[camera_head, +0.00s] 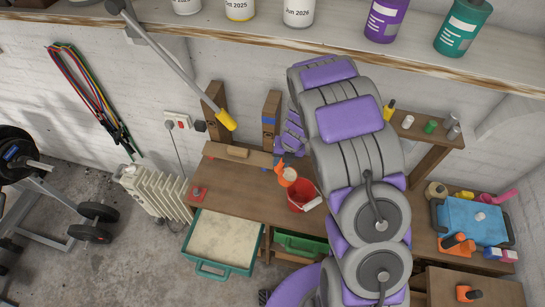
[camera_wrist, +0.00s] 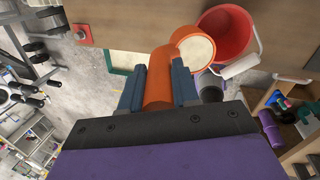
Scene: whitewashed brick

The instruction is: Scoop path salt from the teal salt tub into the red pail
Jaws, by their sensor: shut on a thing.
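The teal salt tub (camera_head: 214,268) is below the left part of the wooden bench, its pale salt (camera_head: 222,238) spread fairly level. The red pail (camera_head: 302,193) stands on the bench; it is also at the upper right of the wrist view (camera_wrist: 222,22). My gripper (camera_head: 280,158) is shut on the handle of an orange scoop (camera_wrist: 158,82). The scoop's round cup (camera_wrist: 195,50) holds pale salt, and it overlaps the pail's left side in the wrist view. In the head view the cup is just left of the pail; its height above the rim is unclear.
A white radiator (camera_head: 160,190) stands left of the tub. A green bin (camera_head: 300,244) is under the bench, right of the tub. A blue cooler (camera_head: 475,220) and small items crowd the right side. A shelf with tubs (camera_head: 298,12) runs above; a yellow-tipped grey pole (camera_head: 180,65) crosses the upper left.

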